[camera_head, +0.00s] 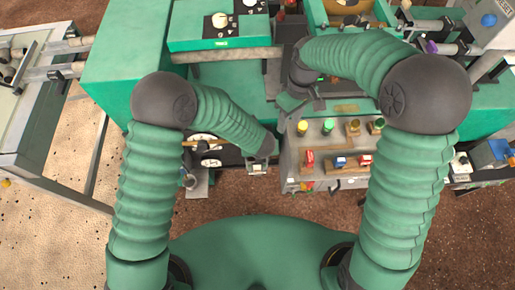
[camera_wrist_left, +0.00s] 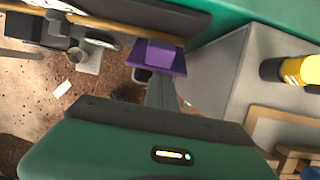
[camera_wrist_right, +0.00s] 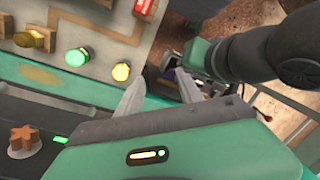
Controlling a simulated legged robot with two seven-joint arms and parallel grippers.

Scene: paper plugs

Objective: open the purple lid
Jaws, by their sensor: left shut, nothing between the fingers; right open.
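The purple lid (camera_wrist_left: 158,58), a flat square plate with a raised block on top, shows in the left wrist view just beyond my left gripper (camera_wrist_left: 162,80). That gripper is shut and empty, its tips at the lid's near edge; I cannot tell whether they touch it. A small purple patch, maybe the lid, shows in the right wrist view (camera_wrist_right: 168,75). My right gripper (camera_wrist_right: 158,82) is open and empty, its fingers spread. In the head view my right gripper (camera_head: 287,106) hangs over the green bench; the lid is not clear there.
A grey panel (camera_head: 322,143) with yellow and green buttons and small red and blue parts stands right of my left gripper. A wooden bar (camera_wrist_left: 125,28) runs behind the lid. A green box (camera_head: 217,25) stands at the back. Brown floor is open in front.

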